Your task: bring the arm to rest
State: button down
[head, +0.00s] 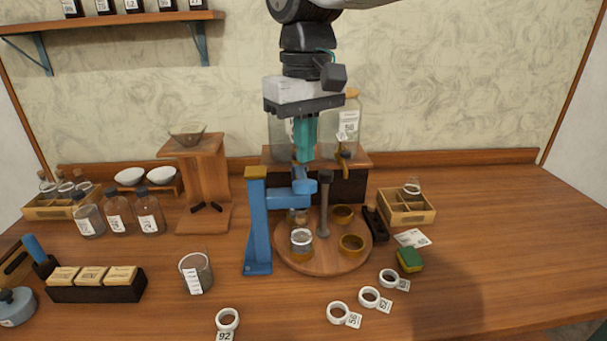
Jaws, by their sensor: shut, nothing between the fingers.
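My gripper (305,138) hangs pointing down in the middle of the head view, above the wooden bench. Its teal fingers are together with nothing between them. It is in front of the two glass dispenser jars at the back and partly hides the left one. Below it are a blue stand (258,225) and a round wooden turntable (325,262), both apart from the fingers as far as I can tell.
A labelled jar (345,128) with a tap stands behind. A glass beaker (196,273), white rings (338,312), a green-yellow sponge (409,259) and a wooden box (406,207) lie around the turntable. The right side of the bench is clear.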

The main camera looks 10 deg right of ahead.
jog(key=shift+r, duration=0.1)
jog(key=s+d+f+m, duration=0.2)
jog(key=s+d+f, duration=0.1)
jog(key=s+d, duration=0.3)
jog(key=s+d+f+m+t, duration=0.1)
jog(key=s+d+f, duration=0.3)
jog(key=s+d, duration=0.2)
jog(key=s+d+f+m, duration=0.2)
jog(key=s+d+f, duration=0.1)
jog(key=s+d, duration=0.3)
jog(key=d, duration=0.2)
jog(key=shift+s+d+f+m, duration=0.3)
jog(key=shift+s+d+f, duration=0.05)
jog(key=shift+d+f, duration=0.05)
dwell(0.5)
